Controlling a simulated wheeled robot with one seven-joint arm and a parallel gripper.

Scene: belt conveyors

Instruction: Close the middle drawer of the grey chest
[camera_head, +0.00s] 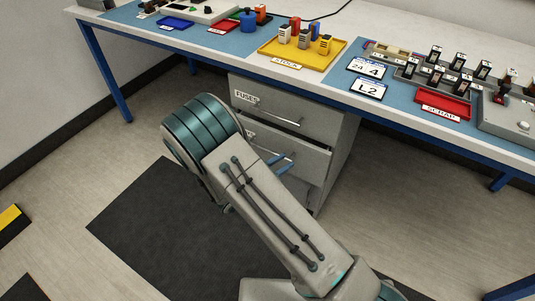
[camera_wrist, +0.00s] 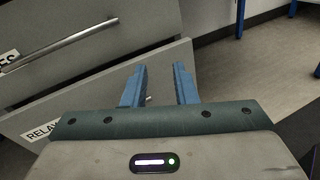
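The grey chest (camera_head: 338,150) stands under the workbench. Its top drawer (camera_head: 275,105), labelled FUSES, looks shut. The middle drawer (camera_head: 305,160) stands a little proud of the front; its face (camera_wrist: 170,62) also shows in the wrist view with a label starting RELAY. My arm hides much of its left and lower part in the head view. My gripper (camera_head: 283,163) is at the middle drawer's front. In the wrist view my gripper (camera_wrist: 160,72) has its two blue fingers apart, and a small bit of the handle (camera_wrist: 149,99) shows between them. Whether they touch it, I cannot tell.
The workbench (camera_head: 215,48) runs above the chest, with a yellow stock tray (camera_head: 268,48), a red scrap tray (camera_head: 445,104) and several small parts on it. A blue bench leg (camera_head: 105,75) stands at the left. A dark mat (camera_head: 150,235) lies on open floor before the chest.

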